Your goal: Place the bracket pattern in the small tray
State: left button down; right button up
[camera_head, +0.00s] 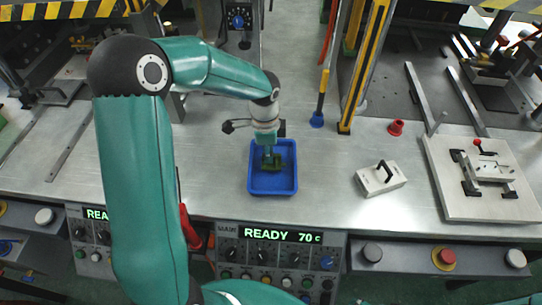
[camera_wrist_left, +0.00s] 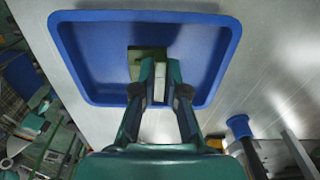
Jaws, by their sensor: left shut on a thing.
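The small blue tray (camera_head: 256,185) sits on the metal bench in the middle of the head view. It also fills the upper part of the left wrist view (camera_wrist_left: 80,45). My left gripper (camera_head: 268,152) points down into the tray and is shut on the dark green bracket pattern (camera_head: 275,168). In the left wrist view the pattern (camera_wrist_left: 143,52) shows at the fingertips (camera_wrist_left: 160,72), inside the tray's outline, partly hidden by the fingers. I cannot tell whether it touches the tray floor. My right gripper is not in view.
A white block with a black handle (camera_head: 380,179) and a red cup (camera_head: 396,128) stand to the right. Farther right is a plate with a clamp fixture (camera_head: 487,174). A yellow-striped post (camera_head: 364,70) rises behind the tray. A control panel (camera_head: 277,255) lines the front edge.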

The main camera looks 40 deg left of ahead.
pick_arm(q)
jog(key=shift+f, duration=0.7)
jog(key=c, duration=1.2)
grip_release()
jog(key=shift+f, duration=0.15)
notch_tip(320, 180, up, 12)
jog(key=shift+a, duration=0.2)
jog(key=shift+s, duration=0.15)
